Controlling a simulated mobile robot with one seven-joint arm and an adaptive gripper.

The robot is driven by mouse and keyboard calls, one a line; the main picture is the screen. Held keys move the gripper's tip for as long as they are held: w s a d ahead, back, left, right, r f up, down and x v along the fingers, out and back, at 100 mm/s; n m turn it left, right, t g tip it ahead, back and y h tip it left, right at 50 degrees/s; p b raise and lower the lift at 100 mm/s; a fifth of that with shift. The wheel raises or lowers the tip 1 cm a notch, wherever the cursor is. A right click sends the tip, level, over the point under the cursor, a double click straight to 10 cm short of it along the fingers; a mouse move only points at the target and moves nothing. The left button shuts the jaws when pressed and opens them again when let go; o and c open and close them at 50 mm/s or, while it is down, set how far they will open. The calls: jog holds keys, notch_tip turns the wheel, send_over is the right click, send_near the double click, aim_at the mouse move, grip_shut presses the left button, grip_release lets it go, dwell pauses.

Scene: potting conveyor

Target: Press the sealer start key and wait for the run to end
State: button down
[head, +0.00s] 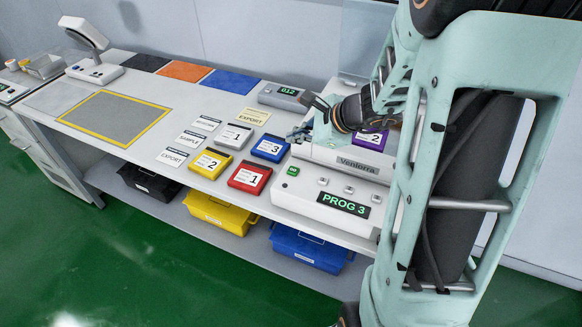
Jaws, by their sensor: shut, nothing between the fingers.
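The sealer (300,197) is a white machine marked "Ventorra" at the right end of the bench. Its front display (343,205) reads "PROG 3" in green. A small green key (293,171) sits at the upper left of its front face. Several small pale keys (348,189) run in a row to the right of it. My gripper (297,134) is shut and empty, above the back left of the sealer and apart from the green key. A purple tray marked 2 (371,141) shows behind the sealer's top, partly hidden by my arm.
Red tray 1 (250,177), yellow tray 2 (210,163), blue tray 3 (269,148) and a grey tray (233,136) stand left of the sealer. Bins sit on the shelf below. A yellow-framed mat (115,117) is empty.

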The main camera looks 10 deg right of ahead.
jog(key=shift+f, duration=0.15)
jog(key=b, duration=0.6)
send_over(295, 172)
notch_tip(295, 172, down, 7)
jog(key=shift+w+r, duration=0.1)
jog(key=shift+f+b, duration=0.9)
jog(key=shift+f, duration=0.2)
jog(key=shift+f+b, duration=0.25)
jog(key=shift+b, duration=0.35)
jog(key=shift+f+b, duration=0.4)
jog(key=shift+b, duration=0.1)
dwell(0.7)
jog(key=shift+r, duration=0.1)
jog(key=shift+r+p, duration=0.6)
jog(key=shift+r, duration=0.15)
